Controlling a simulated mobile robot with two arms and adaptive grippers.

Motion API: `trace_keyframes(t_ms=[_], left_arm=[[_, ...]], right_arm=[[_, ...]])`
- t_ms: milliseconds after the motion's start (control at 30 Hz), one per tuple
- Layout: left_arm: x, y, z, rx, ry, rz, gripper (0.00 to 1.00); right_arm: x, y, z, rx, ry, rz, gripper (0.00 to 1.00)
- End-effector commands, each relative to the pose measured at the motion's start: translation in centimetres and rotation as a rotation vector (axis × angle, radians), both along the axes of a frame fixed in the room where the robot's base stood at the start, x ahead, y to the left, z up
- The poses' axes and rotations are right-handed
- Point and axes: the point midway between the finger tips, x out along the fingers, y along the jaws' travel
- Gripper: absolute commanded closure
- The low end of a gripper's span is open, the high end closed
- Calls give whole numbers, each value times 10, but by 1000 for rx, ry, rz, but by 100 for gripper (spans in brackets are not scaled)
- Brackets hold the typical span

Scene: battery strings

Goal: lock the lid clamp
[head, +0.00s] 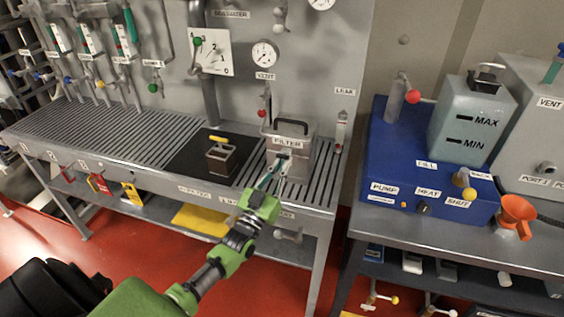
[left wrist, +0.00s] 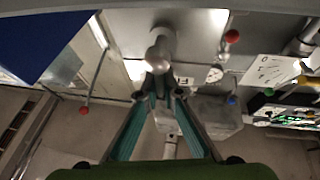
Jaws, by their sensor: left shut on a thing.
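The grey metal filter box (head: 303,165) stands at the right end of the slatted bench. It has a dark lid handle on top and a label reading FILTER on its front. My left gripper (head: 276,172) reaches in from below, its teal fingers at the front of the box. In the left wrist view the left gripper (left wrist: 160,92) has its fingertips drawn together around a pale metal lever, which I take for the lid clamp (left wrist: 160,52); it has a rounded end. The fingers hide much of the clamp in the head view. My right gripper is not in view.
A dark brown block with a yellow handle (head: 221,160) sits on a black mat (head: 183,162) left of the filter box. A gauge (head: 265,53) and red-knobbed vent valve are on the panel behind. A blue pump unit (head: 388,165) stands on the right bench, across a gap.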

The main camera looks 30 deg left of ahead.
Motion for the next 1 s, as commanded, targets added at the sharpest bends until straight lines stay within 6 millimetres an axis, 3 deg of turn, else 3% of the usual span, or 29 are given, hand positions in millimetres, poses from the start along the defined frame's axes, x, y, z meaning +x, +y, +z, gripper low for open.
trace_keyframes(t_ms=[400,433,467,767,1000], left_arm=[[0,-1,-3,13,10,0,100],[0,-1,-3,13,10,0,88],[0,-1,-3,13,10,0,86],[0,-1,-1,10,5,0,86],[-26,-1,-13,8,9,0,86]], right_arm=[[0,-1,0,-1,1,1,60],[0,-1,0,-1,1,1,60],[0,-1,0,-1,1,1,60],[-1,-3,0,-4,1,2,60],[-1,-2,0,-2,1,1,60]])
